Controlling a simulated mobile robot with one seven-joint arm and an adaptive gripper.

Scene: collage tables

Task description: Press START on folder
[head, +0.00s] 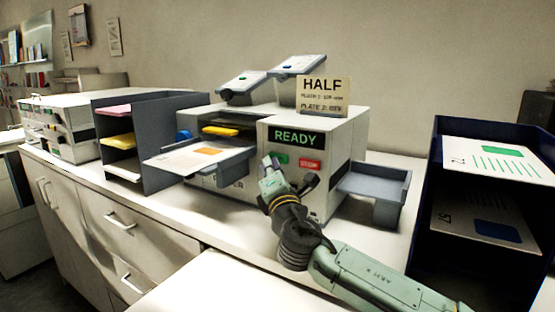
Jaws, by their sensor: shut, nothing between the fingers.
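The folder (345,150) is a pale boxy machine on the counter with a lit READY display (295,137). Below the display are a green button (282,159), its label too small to read, and a red STOP button (309,164). My gripper (270,163) is shut and empty in front of the panel, just left of and below the green button. Whether it touches the panel or button I cannot tell. A printed sheet with an orange block (207,151) lies on the feed tray (238,152) at the left.
A grey output tray (372,187) at the folder's right is empty. A HALF sign (323,95) stands on top. A grey sorter (160,113) with coloured paper stands left. A dark blue rack (437,150) with printed sheets stands right, near my arm.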

